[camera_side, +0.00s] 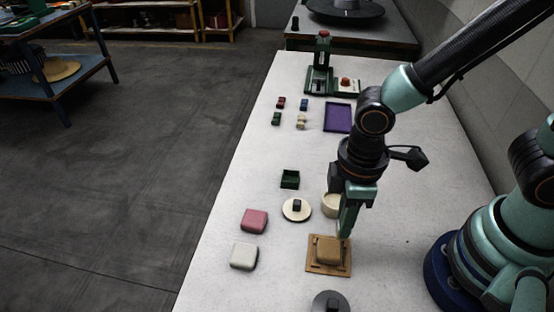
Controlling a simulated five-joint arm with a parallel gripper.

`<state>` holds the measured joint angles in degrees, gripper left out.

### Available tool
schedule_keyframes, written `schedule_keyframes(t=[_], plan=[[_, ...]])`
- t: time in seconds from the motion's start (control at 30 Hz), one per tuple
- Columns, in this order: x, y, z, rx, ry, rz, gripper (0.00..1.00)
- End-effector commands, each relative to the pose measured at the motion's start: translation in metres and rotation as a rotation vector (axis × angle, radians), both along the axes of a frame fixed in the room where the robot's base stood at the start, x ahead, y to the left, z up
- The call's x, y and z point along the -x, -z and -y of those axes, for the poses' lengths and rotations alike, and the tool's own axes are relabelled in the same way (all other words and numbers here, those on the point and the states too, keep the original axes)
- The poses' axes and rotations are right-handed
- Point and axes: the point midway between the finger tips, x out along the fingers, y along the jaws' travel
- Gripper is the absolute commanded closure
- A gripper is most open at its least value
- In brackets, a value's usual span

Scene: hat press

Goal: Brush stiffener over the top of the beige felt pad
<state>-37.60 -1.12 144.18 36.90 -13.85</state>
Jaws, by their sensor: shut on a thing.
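A tan-beige felt pad (327,248) with rounded edges sits on a flat brown board (314,267) near the front of the white table. My gripper (348,220) points down just above the pad's right rear edge. It is shut on a thin, small tool that looks like the brush, mostly hidden by the fingers. The tool's lower end is at or very near the pad's edge; I cannot tell whether it touches. A cream round pot (331,206) stands just behind the pad, partly covered by my gripper; its contents are hidden.
A pink pad (254,221) and an off-white pad (243,256) lie to the left. A round cream lid (297,209) with a dark knob and a green box (290,180) lie behind. A purple tray (338,117), small blocks and a green press (320,75) stand farther back.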

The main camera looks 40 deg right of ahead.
Motion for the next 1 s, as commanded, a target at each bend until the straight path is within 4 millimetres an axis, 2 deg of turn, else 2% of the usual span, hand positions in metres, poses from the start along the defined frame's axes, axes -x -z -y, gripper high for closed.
schedule_keyframes(t=[0.23,0.6,0.93,1.0], plan=[[0.001,0.027,0.001,0.004,0.0,-0.006,1.0],[-0.023,0.028,-0.023,0.001,-0.001,-0.001,1.0],[0.0,0.027,0.0,-0.001,0.001,0.001,1.0],[0.005,0.028,-0.005,0.0,-0.005,0.0,1.0]])
